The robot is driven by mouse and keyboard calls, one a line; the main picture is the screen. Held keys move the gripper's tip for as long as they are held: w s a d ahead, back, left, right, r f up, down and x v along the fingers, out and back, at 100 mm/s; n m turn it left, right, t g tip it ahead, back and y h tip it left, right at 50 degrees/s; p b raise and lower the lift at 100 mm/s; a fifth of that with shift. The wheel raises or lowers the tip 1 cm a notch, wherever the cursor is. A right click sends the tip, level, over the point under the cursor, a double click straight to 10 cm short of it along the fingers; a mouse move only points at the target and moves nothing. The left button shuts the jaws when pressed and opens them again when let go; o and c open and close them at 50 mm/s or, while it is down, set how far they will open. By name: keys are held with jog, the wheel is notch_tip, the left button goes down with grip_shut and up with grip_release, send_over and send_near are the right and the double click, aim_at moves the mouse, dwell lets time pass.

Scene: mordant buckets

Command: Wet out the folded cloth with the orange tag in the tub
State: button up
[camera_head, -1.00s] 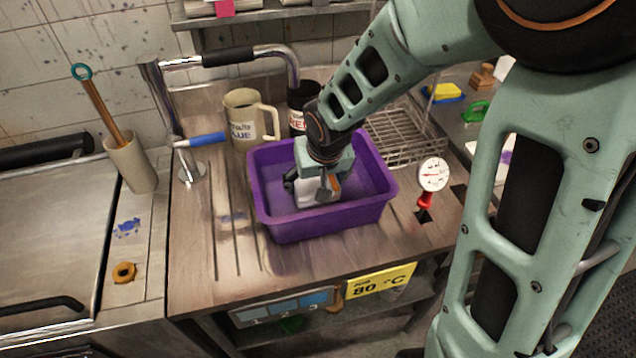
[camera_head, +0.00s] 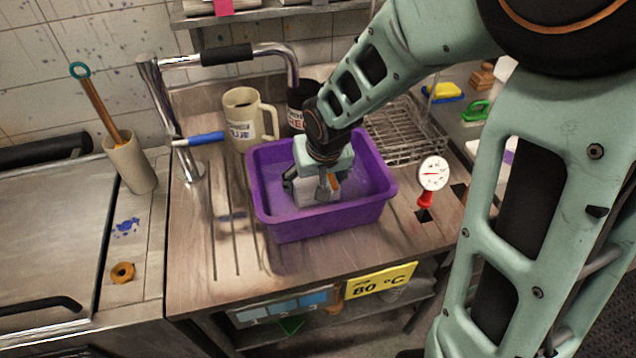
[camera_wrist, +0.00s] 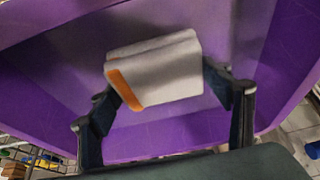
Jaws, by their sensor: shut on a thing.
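The folded cloth is a pale grey-white block with an orange tag along one edge. In the wrist view the cloth (camera_wrist: 160,65) lies between the two fingers of my gripper (camera_wrist: 170,105), which is shut on it. In the head view the cloth (camera_head: 312,192) shows as a pale patch low inside the purple tub (camera_head: 325,221). My gripper (camera_head: 320,185) points down inside the tub, below its rim. Purple tub walls (camera_wrist: 60,60) surround the cloth in the wrist view. Whether the cloth touches liquid or the tub floor I cannot tell.
A cream mug (camera_head: 240,115) and a dark mug (camera_head: 300,105) stand behind the tub, near a metal tap (camera_head: 185,135). A wire rack (camera_head: 405,140) and a dial thermometer (camera_head: 433,175) are at the right. The wooden board (camera_head: 220,270) in front is mostly clear.

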jog(key=shift+d+r, duration=0.1)
jog(key=shift+s+d+p, duration=0.4)
jog(key=shift+d, duration=0.25)
jog(key=shift+w+a+b, duration=0.2)
jog(key=shift+a+b, duration=0.2)
jog(key=shift+b, duration=0.05)
jog(key=shift+w+a, duration=0.2)
jog(key=shift+a, duration=0.15)
notch_tip(320, 180, up, 9)
jog(key=p, duration=0.7)
jog(key=shift+r, duration=0.2)
dwell(2.4)
notch_tip(320, 180, up, 5)
jog(key=p, duration=0.4)
send_over(315, 181)
jog(key=shift+w+f, duration=0.1)
